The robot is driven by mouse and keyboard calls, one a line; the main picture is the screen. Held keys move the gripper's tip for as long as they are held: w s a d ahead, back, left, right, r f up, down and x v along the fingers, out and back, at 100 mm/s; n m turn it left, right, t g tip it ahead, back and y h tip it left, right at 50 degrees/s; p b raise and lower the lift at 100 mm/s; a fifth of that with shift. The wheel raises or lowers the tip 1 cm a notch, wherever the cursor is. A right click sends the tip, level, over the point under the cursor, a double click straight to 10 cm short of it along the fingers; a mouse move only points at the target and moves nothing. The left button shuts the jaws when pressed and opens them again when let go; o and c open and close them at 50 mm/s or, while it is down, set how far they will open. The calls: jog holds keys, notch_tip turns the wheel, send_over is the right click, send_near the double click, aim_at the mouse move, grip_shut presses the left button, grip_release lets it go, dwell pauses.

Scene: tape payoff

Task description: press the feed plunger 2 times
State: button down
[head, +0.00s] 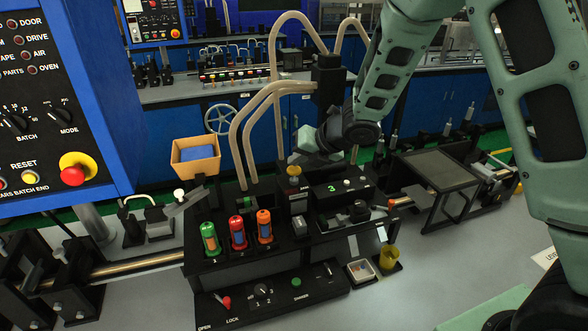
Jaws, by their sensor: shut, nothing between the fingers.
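A small plunger with a yellow cap (294,171) stands upright on the black machine (225,262) in the middle; it looks like the feed plunger. My gripper (300,153) comes in from the upper right and is shut and empty. Its tip is at or just above the yellow cap; I cannot tell whether they touch. My gripper hides part of the area behind the cap. A display (332,188) beside the plunger reads a green 3.
Green (209,237), red (237,232) and orange (264,226) cylinders stand in front left of the plunger. Tan hoses (240,150) rise close by on the left. A black stand (437,170) is at right. The grey tabletop in front is partly clear.

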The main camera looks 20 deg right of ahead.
aim_at(298, 170)
jog(key=shift+f+b, duration=1.3)
jog(key=shift+b, duration=0.2)
dwell(1.2)
jog(key=shift+r, duration=0.1)
jog(key=shift+r+p, duration=1.25)
jog(key=shift+r, duration=0.35)
jog(key=shift+r, duration=0.1)
notch_tip(298, 170, up, 5)
jog(key=p, duration=0.4)
